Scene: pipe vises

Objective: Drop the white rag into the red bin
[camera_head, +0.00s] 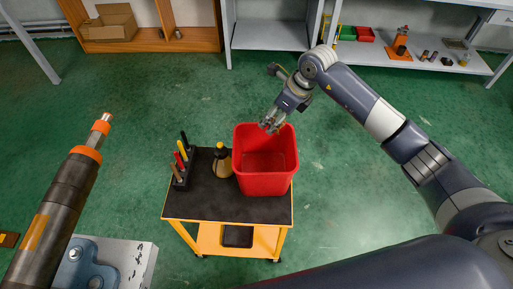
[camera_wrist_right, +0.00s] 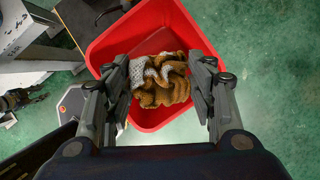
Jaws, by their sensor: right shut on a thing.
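The red bin (camera_head: 266,182) stands open and upright on the right part of a small cart, and its visible inside looks empty in the head view. My right gripper (camera_head: 271,126) is over the bin's far rim, pointing down. In the right wrist view my gripper (camera_wrist_right: 158,88) has its fingers around a crumpled rag (camera_wrist_right: 160,80), white with large brown stains. The rag sits between the fingertips, with the bin (camera_wrist_right: 150,22) behind and below it. In the head view the rag cannot be made out. My left gripper is out of view.
A pipe (camera_head: 55,215) and a blue vise (camera_head: 90,270) stand at the left. Green floor is clear around the cart's right side.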

